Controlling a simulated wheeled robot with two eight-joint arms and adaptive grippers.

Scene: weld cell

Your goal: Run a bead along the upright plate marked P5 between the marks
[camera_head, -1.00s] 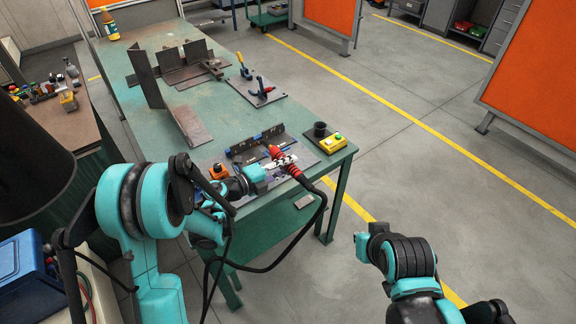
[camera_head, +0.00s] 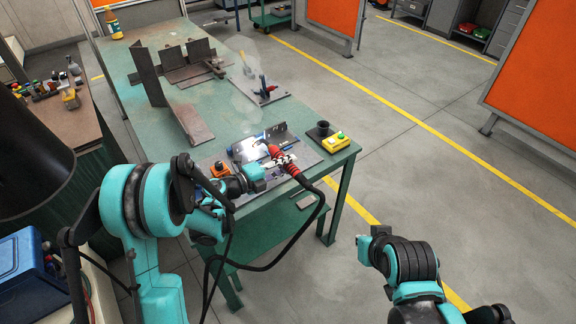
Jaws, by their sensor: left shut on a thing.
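My left gripper (camera_head: 281,162) is shut on a red and black welding torch (camera_head: 291,169), whose black cable loops down below the bench. The torch tip points at a small workpiece on a dark fixture plate (camera_head: 306,151) near the bench's front end. A short upright plate (camera_head: 277,132) stands there, just beyond the tip. A bluish-white glow lights the plate and the base by the tip, and thin smoke rises over it. The P5 label and the marks are too small to read.
The green bench (camera_head: 225,106) also holds a yellow button box (camera_head: 335,142), a black cup (camera_head: 321,130), an orange item (camera_head: 219,169), a clamp plate (camera_head: 262,92) and rusty steel plates (camera_head: 193,124). Open floor lies to the right.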

